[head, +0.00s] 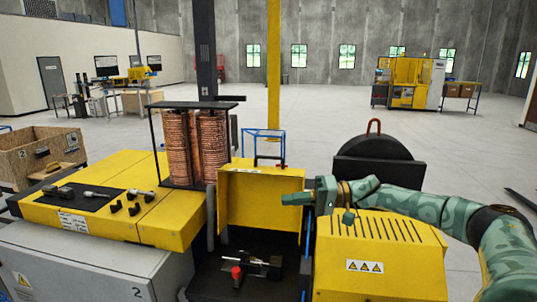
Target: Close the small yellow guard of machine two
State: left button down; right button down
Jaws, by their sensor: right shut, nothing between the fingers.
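The small yellow guard (250,190) stands upright at the back of the dark bay in the middle of machine two (120,283). Below and in front of it, the bay is uncovered and a small black fixture with a red knob (258,266) shows inside. My right gripper (290,199) comes in from the right and is shut and empty. Its tip overlaps the guard's right side in the picture; I cannot tell whether it touches. My left gripper is not in view.
A yellow slotted housing with warning signs (378,255) stands right of the bay, under my right arm. Copper tube coils (180,148) in a black frame stand at the left. Tools lie on a black mat (75,197). A black rounded object (378,160) stands behind my arm.

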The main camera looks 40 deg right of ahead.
aim_at(248, 196)
jog(key=i+l, duration=0.35)
jog(key=l, duration=0.15)
jog(key=i+l, duration=0.35)
jog(key=l, duration=0.2)
jog(key=i+l, duration=0.4)
jog(key=l, duration=0.1)
